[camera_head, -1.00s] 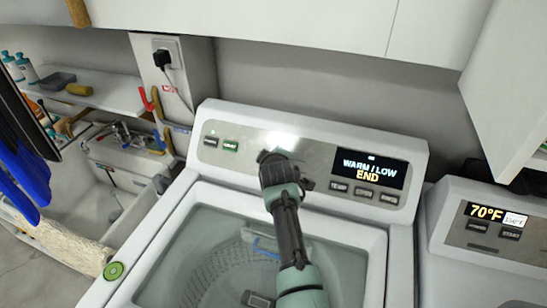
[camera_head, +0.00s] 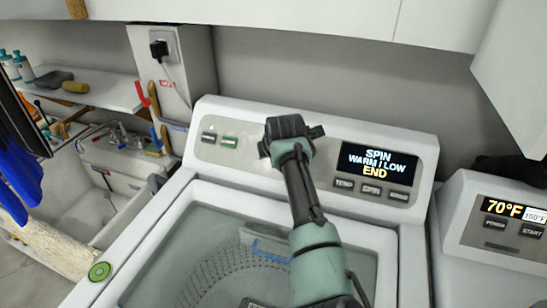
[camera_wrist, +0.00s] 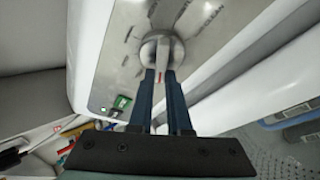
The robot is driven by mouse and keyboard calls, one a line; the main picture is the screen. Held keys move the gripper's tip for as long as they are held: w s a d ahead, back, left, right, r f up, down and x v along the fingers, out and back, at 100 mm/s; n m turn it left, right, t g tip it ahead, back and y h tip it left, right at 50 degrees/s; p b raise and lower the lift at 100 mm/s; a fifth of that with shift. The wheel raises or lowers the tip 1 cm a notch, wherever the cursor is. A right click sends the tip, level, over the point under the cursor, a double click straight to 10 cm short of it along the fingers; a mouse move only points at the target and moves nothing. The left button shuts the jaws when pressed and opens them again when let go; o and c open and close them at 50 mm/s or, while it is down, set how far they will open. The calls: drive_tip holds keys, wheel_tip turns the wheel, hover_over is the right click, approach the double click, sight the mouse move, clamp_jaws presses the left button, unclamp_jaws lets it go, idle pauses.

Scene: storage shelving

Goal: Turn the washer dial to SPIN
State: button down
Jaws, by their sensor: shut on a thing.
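The washer dial (camera_wrist: 163,51) is a round grey knob with a raised pale ridge, on the metal control panel in the wrist view. My gripper (camera_wrist: 160,79) has its two dark blue fingers shut on the dial's ridge. Some cycle labels show around the dial, only partly legible. In the head view my gripper (camera_head: 290,130) is at the control panel and hides the dial. The washer display (camera_head: 376,165) reads SPIN, WARM / LOW and END.
The washer (camera_head: 178,197) is open at the top, with its drum below my arm. Panel buttons lie on both sides of the dial. A second machine (camera_head: 480,228) stands at the right. White cupboards (camera_head: 300,14) hang above; a sink (camera_head: 115,165) is at the left.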

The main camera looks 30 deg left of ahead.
drive_tip(key=shift+d+f+n, duration=0.1)
drive_tip(key=shift+n, duration=0.4)
drive_tip(key=c, duration=0.9)
unclamp_jaws()
drive_tip(key=shift+o, duration=0.2)
drive_tip(key=b+v, duration=0.1)
drive_tip(key=v, duration=1.2)
drive_tip(key=shift+w+r, duration=0.1)
drive_tip(key=shift+r, duration=0.1)
